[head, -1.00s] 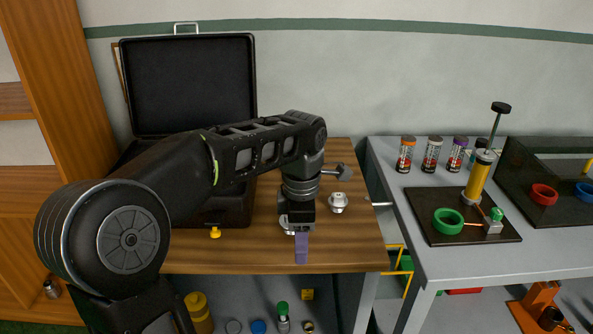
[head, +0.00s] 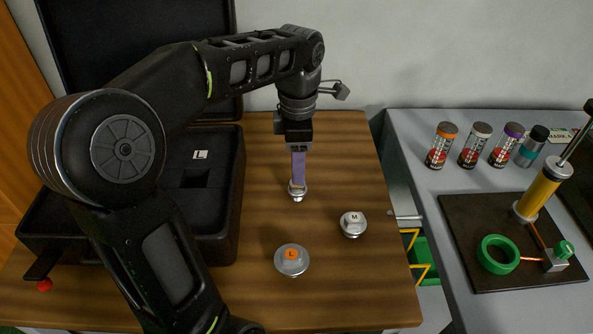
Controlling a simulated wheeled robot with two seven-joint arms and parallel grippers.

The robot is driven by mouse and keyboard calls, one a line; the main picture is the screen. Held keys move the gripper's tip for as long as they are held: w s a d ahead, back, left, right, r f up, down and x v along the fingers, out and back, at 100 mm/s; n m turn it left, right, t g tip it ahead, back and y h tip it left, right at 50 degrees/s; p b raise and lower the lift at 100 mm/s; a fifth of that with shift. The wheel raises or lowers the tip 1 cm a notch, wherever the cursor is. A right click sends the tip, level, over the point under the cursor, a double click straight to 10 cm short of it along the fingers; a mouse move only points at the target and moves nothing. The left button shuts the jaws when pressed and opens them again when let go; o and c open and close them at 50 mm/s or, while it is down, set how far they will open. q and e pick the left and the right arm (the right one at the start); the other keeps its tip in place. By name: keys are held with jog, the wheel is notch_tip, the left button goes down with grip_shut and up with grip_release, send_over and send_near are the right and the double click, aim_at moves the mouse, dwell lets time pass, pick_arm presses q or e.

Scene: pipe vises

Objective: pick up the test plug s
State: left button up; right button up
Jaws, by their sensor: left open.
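The small silver plug (head: 297,193), the smallest of the three, stands on the wooden table just under the fingertips of my left gripper (head: 298,180). Its marking is hidden, so I take it as plug S from its size. The gripper points down with its purple fingers at the plug's top. The fingers are open, but seen edge-on, so I cannot tell whether they touch it. A medium plug marked M (head: 353,225) and a larger plug marked L with an orange label (head: 291,261) stand nearer on the table. My right gripper is not in view.
An open black case (head: 225,225) stands on the left of the wooden table (head: 350,290), partly behind my left arm. A grey bench (head: 415,150) at right holds several cans, a dark board (head: 465,215), a green ring (head: 497,254) and a yellow pump (head: 540,190).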

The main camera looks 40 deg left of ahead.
aim_at(298, 187)
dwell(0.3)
pick_arm(q)
jog(key=shift+f, duration=1.25)
jog(key=shift+s+d+f, duration=0.1)
jog(key=shift+f, duration=2.55)
grip_shut()
